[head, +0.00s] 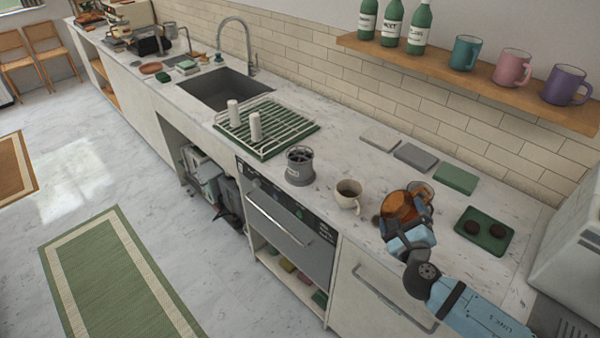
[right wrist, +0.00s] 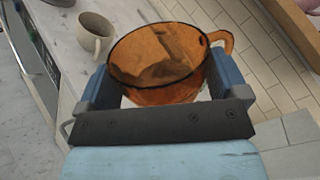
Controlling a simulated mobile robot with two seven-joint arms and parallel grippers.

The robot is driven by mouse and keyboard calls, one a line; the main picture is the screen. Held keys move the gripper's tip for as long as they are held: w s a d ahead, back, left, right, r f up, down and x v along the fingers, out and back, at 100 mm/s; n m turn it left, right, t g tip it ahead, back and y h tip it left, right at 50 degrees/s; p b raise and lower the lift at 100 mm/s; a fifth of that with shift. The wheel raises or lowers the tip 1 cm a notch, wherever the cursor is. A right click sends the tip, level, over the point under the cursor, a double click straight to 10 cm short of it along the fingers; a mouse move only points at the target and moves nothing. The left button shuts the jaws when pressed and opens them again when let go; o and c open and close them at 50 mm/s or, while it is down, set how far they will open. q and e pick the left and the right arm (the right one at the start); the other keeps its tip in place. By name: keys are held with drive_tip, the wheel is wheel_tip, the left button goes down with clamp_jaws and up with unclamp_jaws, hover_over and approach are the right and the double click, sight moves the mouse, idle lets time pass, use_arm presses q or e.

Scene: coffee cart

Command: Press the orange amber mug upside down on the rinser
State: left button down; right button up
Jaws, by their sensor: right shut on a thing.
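The orange amber mug (head: 398,207) is see-through and is held over the front of the counter, right of the cream mug. In the right wrist view the amber mug (right wrist: 155,65) shows its wide round rim, with its handle to the right. My right gripper (head: 405,222) is shut on it, with a finger on each side of its body. I cannot tell whether the mug touches the counter. A grey cylinder with a dark spoked top, which looks like the rinser (head: 300,168), stands left of the cream mug; nothing is on it. My left gripper is not in view.
The cream mug (head: 348,194) stands between the cylinder and my gripper. A green tray with dark round pieces (head: 484,231) lies to the right. Flat grey and green blocks (head: 455,178) lie along the wall. A drying rack (head: 265,130) stands left. A shelf (head: 480,80) holds bottles and mugs.

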drive_tip(key=n, duration=0.2)
drive_tip(key=shift+n, duration=0.4)
drive_tip(key=shift+r+n, duration=0.1)
drive_tip(key=shift+n, duration=0.5)
drive_tip(key=n, duration=0.4)
drive_tip(key=shift+n, duration=0.4)
